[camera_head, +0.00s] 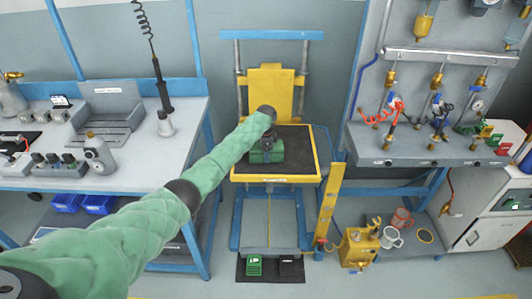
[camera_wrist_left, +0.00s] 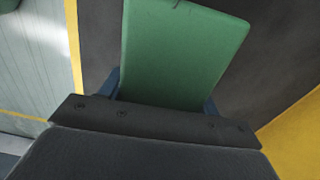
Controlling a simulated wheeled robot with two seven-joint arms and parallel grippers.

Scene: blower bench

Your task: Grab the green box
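The green box (camera_head: 267,152) rests on the black top of the yellow-edged lift platform (camera_head: 275,179) in the head view. My left gripper (camera_head: 265,150) reaches down over it, with a blue finger showing against its near side. The fingertips are partly hidden, and I see no lift off the platform. My right gripper is not in view.
A yellow backrest (camera_head: 271,85) stands behind the platform. A grey workbench (camera_head: 150,178) with fixtures is at left. A gauge panel bench (camera_head: 430,155) is at right. A yellow pump unit (camera_head: 359,247) and cups stand at lower right.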

